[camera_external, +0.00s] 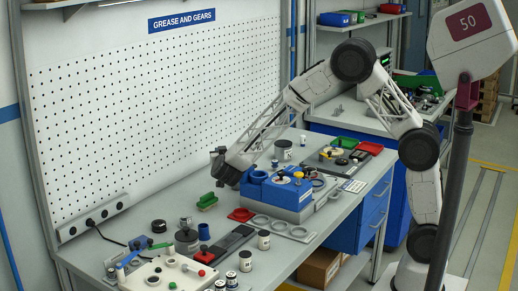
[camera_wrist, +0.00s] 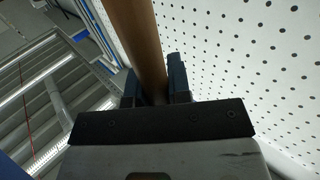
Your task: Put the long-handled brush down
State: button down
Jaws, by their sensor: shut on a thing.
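The long-handled brush shows in the wrist view as a brown, round wooden handle (camera_wrist: 137,38). It runs from between the two dark fingers of my gripper (camera_wrist: 155,90) up past the top edge. My gripper is shut on this handle. The brush's head is not in the wrist view. In the external view my gripper (camera_external: 222,172) is tilted down over the bench near the pegboard. I cannot make out the handle there.
A small green item (camera_external: 207,201) is on the bench (camera_external: 157,212) below my gripper. A blue fixture (camera_external: 282,190) stands to its right. A red tray (camera_external: 241,215), a grey plate with rings (camera_external: 283,228) and several jars crowd the front. The pegboard (camera_external: 150,105) rises behind.

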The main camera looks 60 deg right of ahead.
jog(key=shift+f, duration=0.15)
jog(key=shift+f, duration=2.25)
jog(key=c, duration=1.1)
grip_release()
jog(key=shift+o, duration=0.2)
jog(key=v, duration=1.2)
jog(key=shift+r, duration=0.2)
